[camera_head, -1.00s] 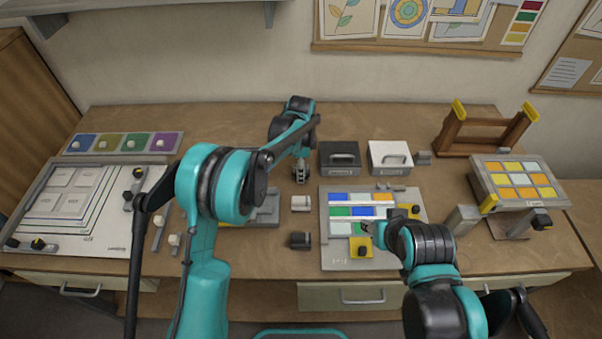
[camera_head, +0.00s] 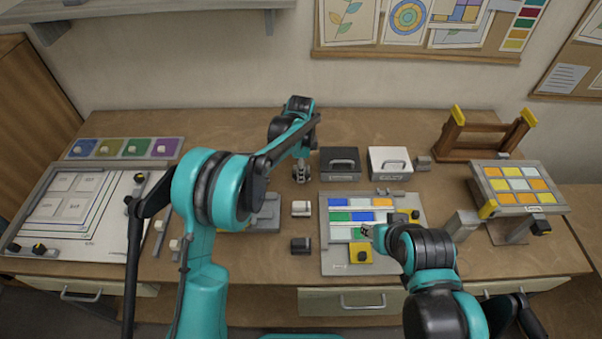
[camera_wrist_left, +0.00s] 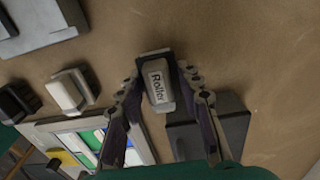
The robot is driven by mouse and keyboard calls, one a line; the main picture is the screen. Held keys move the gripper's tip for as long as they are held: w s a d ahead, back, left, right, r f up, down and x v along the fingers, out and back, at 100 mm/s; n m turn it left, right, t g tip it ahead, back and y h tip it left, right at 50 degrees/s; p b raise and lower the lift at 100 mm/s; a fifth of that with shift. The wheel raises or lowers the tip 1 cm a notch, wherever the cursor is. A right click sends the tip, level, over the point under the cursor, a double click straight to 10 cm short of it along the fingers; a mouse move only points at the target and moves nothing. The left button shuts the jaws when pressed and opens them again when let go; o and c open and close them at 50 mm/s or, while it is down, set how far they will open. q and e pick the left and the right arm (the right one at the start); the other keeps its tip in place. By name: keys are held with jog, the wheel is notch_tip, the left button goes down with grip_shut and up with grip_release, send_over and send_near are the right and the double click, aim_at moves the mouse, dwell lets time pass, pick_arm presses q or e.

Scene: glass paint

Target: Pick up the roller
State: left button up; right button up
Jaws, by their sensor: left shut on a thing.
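The roller (camera_wrist_left: 157,84) is a small grey block with a pale face marked "Roller", in the left wrist view. It sits between the two fingers of my left gripper (camera_wrist_left: 161,103), which is shut on it. In the head view my left gripper (camera_head: 301,177) is low over the bench, left of the black box; the roller cannot be made out there. Whether the roller touches the bench is hard to tell. My right gripper (camera_head: 368,231) is over the coloured glass panel (camera_head: 334,262); its fingers are too small to read.
A white block (camera_head: 301,208) and a black block (camera_head: 300,244) stand left of the panel. A black box (camera_head: 340,163) and a white box (camera_head: 389,162) stand behind it. A wooden rack (camera_head: 456,143) and a tile stand (camera_head: 517,187) are at the right.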

pick_arm(q)
notch_tip(320, 180, up, 2)
jog(key=shift+r, duration=0.2)
jog(key=s+d+r+p, duration=0.1)
jog(key=s+d+r, duration=0.1)
jog(key=d, duration=0.3)
jog(key=s+d+r+p, duration=0.1)
jog(key=s+d+r, duration=0.1)
jog(key=d+r, duration=0.2)
jog(key=shift+s+d+r, duration=0.2)
jog(key=shift+s+d, duration=0.2)
jog(key=shift+d, duration=0.45)
